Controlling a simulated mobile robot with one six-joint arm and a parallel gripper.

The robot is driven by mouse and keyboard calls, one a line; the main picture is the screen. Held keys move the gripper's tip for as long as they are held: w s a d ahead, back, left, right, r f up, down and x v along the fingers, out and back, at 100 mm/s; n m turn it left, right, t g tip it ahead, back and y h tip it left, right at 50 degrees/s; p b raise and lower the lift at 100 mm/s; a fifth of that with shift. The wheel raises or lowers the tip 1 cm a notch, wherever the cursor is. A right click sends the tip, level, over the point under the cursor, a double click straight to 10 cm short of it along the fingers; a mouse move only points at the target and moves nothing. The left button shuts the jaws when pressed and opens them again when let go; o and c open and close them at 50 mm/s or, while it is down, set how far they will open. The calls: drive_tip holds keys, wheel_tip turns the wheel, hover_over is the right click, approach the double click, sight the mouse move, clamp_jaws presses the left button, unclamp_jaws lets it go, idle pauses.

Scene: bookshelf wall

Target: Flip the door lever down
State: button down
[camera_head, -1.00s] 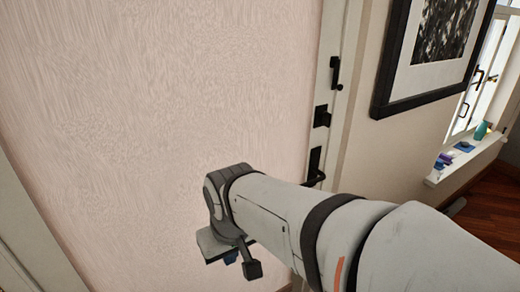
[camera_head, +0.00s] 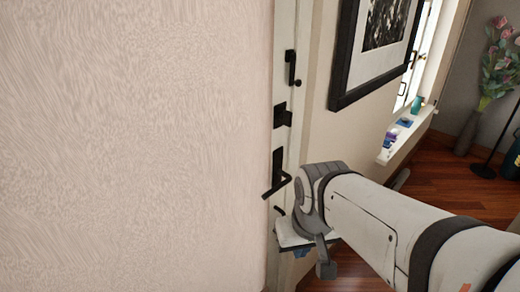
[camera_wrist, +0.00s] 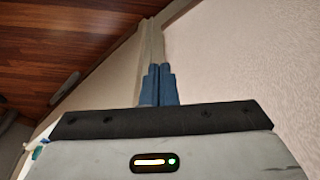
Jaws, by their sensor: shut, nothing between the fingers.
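The black door lever (camera_head: 279,187) is on a dark backplate (camera_head: 278,164) at the right edge of the pale door (camera_head: 140,150) in the head view. Its handle slants down to the left in the picture. My gripper shows in the wrist view (camera_wrist: 158,85), with its two blue fingers together and nothing between them. In the head view the end of my arm is just below and right of the lever, and my wrist hides most of the gripper. I cannot tell whether it touches the lever. The lever is not recognisable in the wrist view.
Above the lever are a black square lock (camera_head: 282,115) and a black latch (camera_head: 291,69). A framed picture (camera_head: 380,45) hangs right of the door. A windowsill (camera_head: 408,136) with small items and a flower vase (camera_head: 468,132) stand farther right. Wooden floor (camera_head: 440,180) shows there.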

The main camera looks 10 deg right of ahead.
wheel_tip(320, 180, up, 13)
drive_tip(key=n+h+p, duration=0.1)
drive_tip(key=n+p, duration=0.6)
hover_over(276, 188)
drive_tip(key=s+a, duration=0.2)
drive_tip(key=shift+s+d+r+g, duration=0.15)
drive_tip(key=shift+d+r+g, duration=0.05)
drive_tip(key=shift+g, duration=0.2)
drive_tip(key=shift+f, duration=0.15)
drive_tip(key=f, duration=0.4)
drive_tip(key=w+f, duration=0.1)
drive_tip(key=f, duration=0.4)
drive_tip(key=w+d+f+p, duration=0.1)
drive_tip(key=f, duration=0.3)
drive_tip(key=shift+d+f, duration=0.1)
drive_tip(key=shift+f, duration=0.2)
